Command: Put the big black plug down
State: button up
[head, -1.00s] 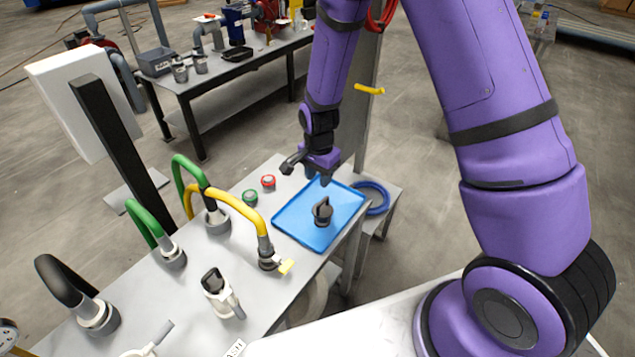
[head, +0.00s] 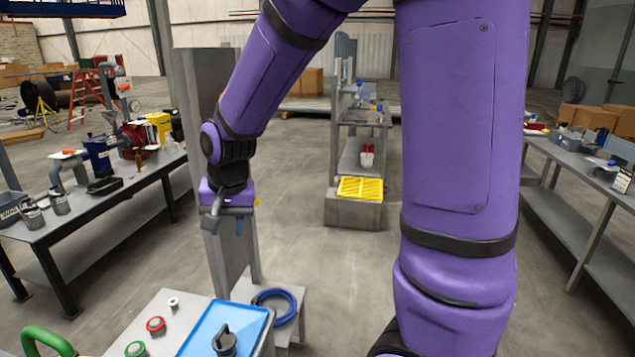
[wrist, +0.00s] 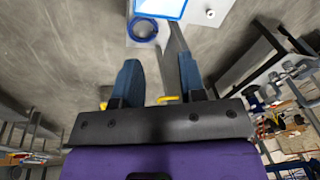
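The big black plug (head: 224,342) stands on the blue tray (head: 207,322) at the bottom of the head view, its lower end close to the picture edge. My gripper (head: 227,224) hangs above and behind the tray, well apart from the plug. In the wrist view my gripper (wrist: 160,78) has its two blue fingers spread with nothing between them. The tray's edge (wrist: 160,8) shows at the top of the wrist view; the plug does not show there.
A blue hose coil (head: 275,306) lies right of the tray. Red (head: 156,324) and green (head: 136,349) caps sit left of it. A grey post (head: 232,250) rises close behind my gripper. A bench with tools (head: 95,215) stands left; open floor lies beyond.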

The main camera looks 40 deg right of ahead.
jog(key=s+d+r+n+t, duration=0.1)
jog(key=s+d+r+n, duration=0.2)
jog(key=s+r, duration=0.4)
jog(key=s+d+r+n+t, duration=0.2)
jog(key=s+r, duration=0.5)
jog(key=s, duration=0.6)
jog(key=shift+s+d+r+n+h, duration=0.15)
jog(key=shift+s+d+n+h, duration=0.2)
jog(key=shift+n, duration=0.25)
jog(key=shift+a, duration=0.4)
